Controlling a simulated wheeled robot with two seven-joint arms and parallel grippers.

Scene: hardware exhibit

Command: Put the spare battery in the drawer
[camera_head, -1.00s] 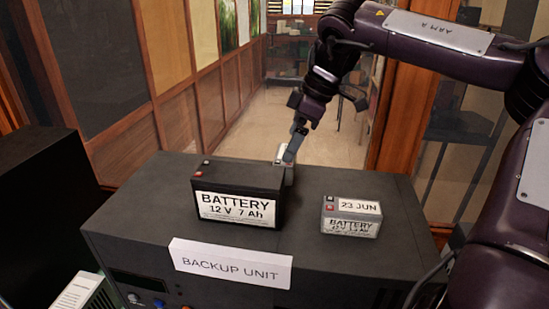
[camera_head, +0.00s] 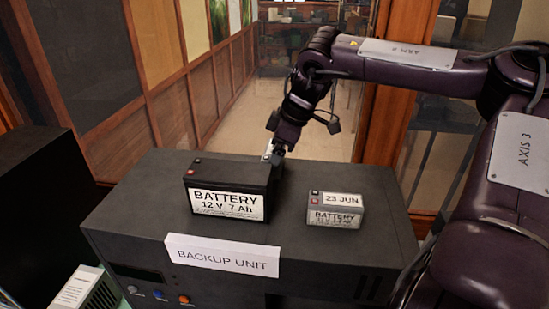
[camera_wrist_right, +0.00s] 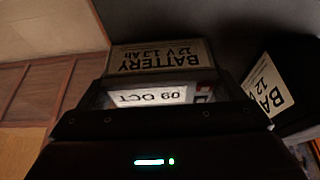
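A large black battery (camera_head: 229,189) marked 12 V 7 Ah stands on the backup unit (camera_head: 130,222). A small grey battery (camera_head: 336,209) with a 23 JUN label stands to its right. Another small battery (camera_wrist_right: 160,57), marked 12 V 1.3 Ah and 09 OCT, shows in the right wrist view beside the black battery (camera_wrist_right: 268,92); in the head view it is mostly hidden behind the black one. My right gripper (camera_head: 276,153) is at this 09 OCT battery, its fingers by the labelled top; whether they grip it is unclear. My left gripper and the drawer are not in view.
A BACKUP UNIT sign (camera_head: 222,255) stands at the unit's front edge, above several knobs. A dark cabinet (camera_head: 45,185) is at the left. The unit's top right of the 23 JUN battery is clear. A wooden post (camera_head: 398,90) rises behind.

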